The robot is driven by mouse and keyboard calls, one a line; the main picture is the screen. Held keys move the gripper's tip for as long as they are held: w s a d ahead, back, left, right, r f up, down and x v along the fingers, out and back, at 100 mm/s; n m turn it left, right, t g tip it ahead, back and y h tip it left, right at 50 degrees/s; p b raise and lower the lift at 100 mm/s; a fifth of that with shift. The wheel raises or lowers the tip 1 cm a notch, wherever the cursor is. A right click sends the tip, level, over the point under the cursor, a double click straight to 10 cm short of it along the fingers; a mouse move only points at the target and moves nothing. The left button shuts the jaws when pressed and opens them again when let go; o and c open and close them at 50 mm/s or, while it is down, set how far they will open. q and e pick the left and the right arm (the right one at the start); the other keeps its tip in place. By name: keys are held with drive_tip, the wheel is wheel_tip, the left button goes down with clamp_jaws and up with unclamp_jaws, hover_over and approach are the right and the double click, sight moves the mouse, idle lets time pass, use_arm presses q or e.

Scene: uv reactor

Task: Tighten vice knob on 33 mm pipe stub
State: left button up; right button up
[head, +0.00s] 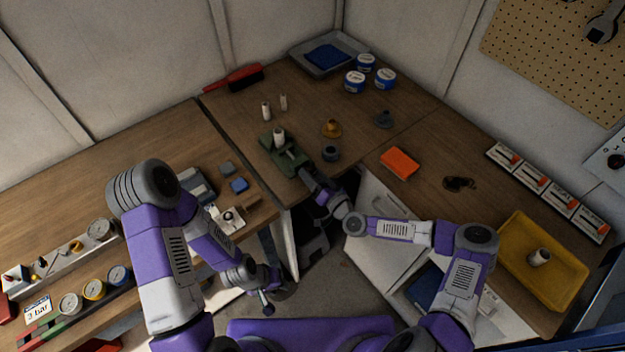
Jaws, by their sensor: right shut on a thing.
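The green vice (270,145) stands near the front edge of the middle bench. A pale pipe stub (279,136) stands upright at its jaws; its size cannot be read. My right gripper (303,169) is at the near right end of the vice, shut on the vice knob, which the fingers mostly hide. My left gripper (266,300) hangs low over the floor in front of the benches, away from the vice. Its fingers are too small and dark to tell open from shut.
Two pale stubs (266,110) stand behind the vice. A dark grey fitting (331,153) and a brass fitting (331,128) stand close to its right. An orange block (399,162) lies further right. A yellow tray (512,247) holds another stub. Gauges (94,288) line the left bench.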

use_arm(q)
drive_tip(key=shift+f, duration=0.3)
use_arm(e)
drive_tip(key=shift+s+f+m, duration=0.15)
drive_tip(key=shift+f+m, duration=0.05)
drive_tip(key=shift+m, duration=0.2)
